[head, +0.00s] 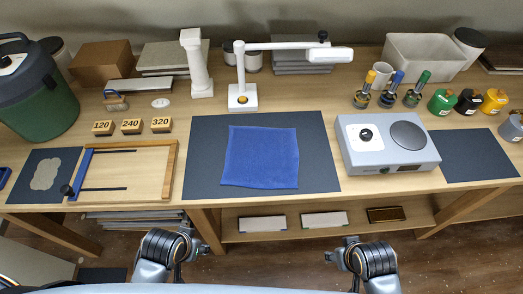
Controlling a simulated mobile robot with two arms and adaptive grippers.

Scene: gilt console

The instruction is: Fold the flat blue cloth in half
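A blue cloth (261,157) lies flat, spread in one layer, on a dark grey mat (317,165) in the middle of the table. Its outline is roughly square, with slightly wavy edges. My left gripper (200,248) is low in the head view, in front of the table's edge and left of the cloth. My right gripper (333,255) is also in front of the table's edge, to the right of the cloth. Neither gripper touches the cloth. The fingers of both are too small to tell their opening.
A grey hot plate device (387,143) stands right of the mat. A wooden frame (128,171) lies to its left. Numbered wooden blocks (131,126) and a white lamp (243,96) stand behind. A shelf (354,216) sits below the table's front edge.

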